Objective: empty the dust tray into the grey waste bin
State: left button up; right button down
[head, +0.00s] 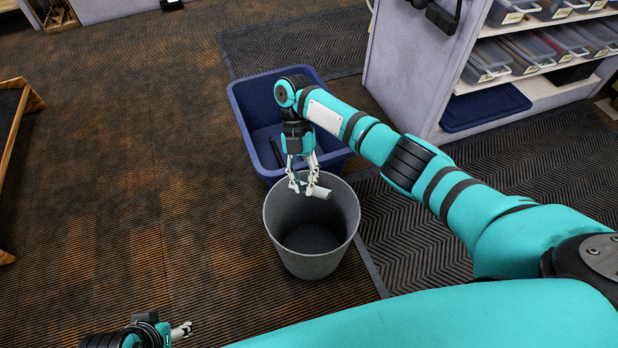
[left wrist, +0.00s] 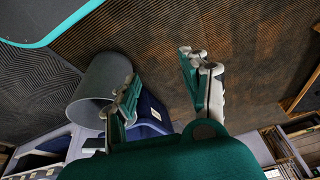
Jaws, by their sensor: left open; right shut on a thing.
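The grey waste bin (head: 311,258) stands upright on the carpet, its dark inside open to view. My right gripper (head: 306,185) hangs above the bin's back rim, pointing down and shut on a small light-grey piece, the dust tray (head: 322,192). The tray is over the bin's mouth; its contents and exact tilt are too small to tell. My left gripper (head: 182,331) is open and empty at the bottom left, well away from the bin. In the left wrist view its fingers (left wrist: 160,88) are spread with nothing between them, and the grey bin (left wrist: 92,78) shows beyond.
A blue tub (head: 247,105) stands directly behind the grey bin, with a dark item in it. A shelf unit (head: 412,65) with clear drawers and a blue lid (head: 485,107) is at the back right. A wooden-edged frame (head: 22,107) is at far left. The carpet left of the bin is clear.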

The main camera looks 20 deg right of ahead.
jog(key=shift+w+d+r+n+h, duration=0.1)
jog(key=shift+d+r+n+h, duration=0.05)
jog(key=shift+d+n+h, duration=0.3)
jog(key=shift+w+d+r+n+h, duration=0.15)
jog(key=shift+d+n+h, duration=0.15)
jog(key=shift+n, duration=0.25)
jog(key=shift+s+a+f+t+p, duration=0.2)
jog(key=shift+s+t+p, duration=0.4)
jog(key=shift+p, duration=0.75)
pick_arm(q)
notch_tip(320, 180, down, 16)
jog(key=g+p, duration=0.1)
jog(key=p, duration=0.2)
jog(key=shift+s+d+f, duration=0.15)
jog(key=shift+f, duration=0.1)
pick_arm(e)
jog(key=s+a+f+m+t+h, duration=0.1)
jog(key=s+f+t+h, duration=0.3)
jog(key=t, duration=0.4)
jog(key=shift+s+a+f, duration=0.2)
jog(key=shift+a+f, duration=0.5)
jog(key=shift+f, duration=0.2)
